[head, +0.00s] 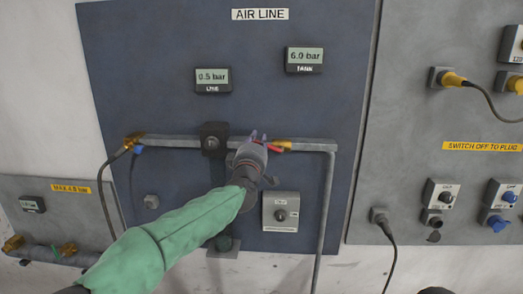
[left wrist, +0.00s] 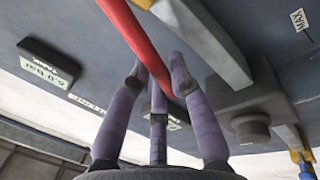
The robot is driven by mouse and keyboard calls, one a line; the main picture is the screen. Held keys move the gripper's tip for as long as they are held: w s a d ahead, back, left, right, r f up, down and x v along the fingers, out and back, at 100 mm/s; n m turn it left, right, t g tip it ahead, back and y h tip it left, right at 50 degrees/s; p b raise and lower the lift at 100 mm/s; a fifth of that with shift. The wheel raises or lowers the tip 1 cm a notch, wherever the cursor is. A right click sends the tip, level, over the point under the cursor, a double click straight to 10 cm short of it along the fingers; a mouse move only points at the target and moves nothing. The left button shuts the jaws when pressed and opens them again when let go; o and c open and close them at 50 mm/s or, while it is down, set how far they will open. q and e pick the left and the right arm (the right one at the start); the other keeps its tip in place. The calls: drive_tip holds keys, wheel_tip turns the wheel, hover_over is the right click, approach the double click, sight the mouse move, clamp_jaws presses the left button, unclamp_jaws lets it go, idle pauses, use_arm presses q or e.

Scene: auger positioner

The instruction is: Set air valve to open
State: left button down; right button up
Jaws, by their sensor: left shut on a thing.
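The air valve's red lever (head: 275,148) shows just right of my left gripper, beside the brass fitting (head: 282,144) on the grey pipe. In the left wrist view the red lever (left wrist: 135,35) runs from the top edge down between the purple fingers. My left gripper (head: 258,138) is shut on the lever, with the fingertips (left wrist: 158,72) around it. The gripper and wrist hide the valve body and part of the pipe in the head view. The line gauge (head: 212,80) appears to read 0.5 bar and the tank gauge (head: 304,59) 6.0 bar.
The grey pipe (head: 180,141) crosses the blue panel and bends down at the right. A black block (head: 213,139) sits on it left of my gripper. Sockets and a hanging cable (head: 391,262) occupy the right panel.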

use_arm(q)
drive_tip(key=f+n+b, duration=0.2)
drive_tip(key=n, duration=0.1)
drive_tip(key=shift+a+y, duration=0.25)
drive_tip(key=shift+y, duration=0.05)
drive_tip(key=shift+a+f+n+y+b, duration=0.15)
drive_tip(key=shift+f+n+y+b, duration=0.35)
drive_tip(key=shift+n+b, duration=0.7)
drive_tip(key=shift+f, duration=0.15)
drive_tip(key=c, duration=1.1)
unclamp_jaws()
drive_tip(key=s+f, duration=0.2)
drive_tip(key=s, duration=0.9)
drive_tip(key=shift+s+f, duration=0.15)
drive_tip(key=shift+s, duration=0.2)
